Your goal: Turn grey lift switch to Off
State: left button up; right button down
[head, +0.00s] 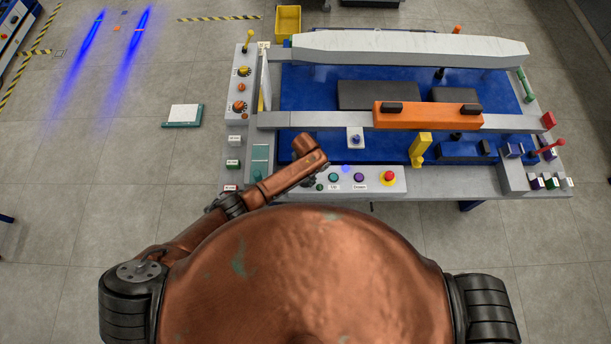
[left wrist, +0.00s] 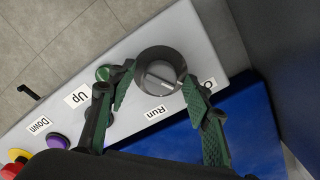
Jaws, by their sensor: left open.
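The dark grey rotary switch (left wrist: 160,70) sits on the light grey panel in the left wrist view, with a raised bar across its face. A "Run" label (left wrist: 158,112) lies beside it, and a partly covered label starting with "O" (left wrist: 210,83) is near the right finger. I cannot tell surely which label the bar points at. My left gripper (left wrist: 159,76) is open, one green-and-black finger on each side of the knob; whether they touch it is unclear. My right gripper is not in view.
The front panel (head: 400,182) also bears a green Up button (head: 333,177), a purple Down button (head: 359,177) and a red emergency button (head: 389,176). Behind it are the blue lift bed (head: 310,83) and an orange bar (head: 428,118). A yellow lever (head: 420,146) stands to the right.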

pick_arm(q)
notch_tip(320, 180, up, 12)
dwell(0.6)
jog(key=shift+s, duration=0.1)
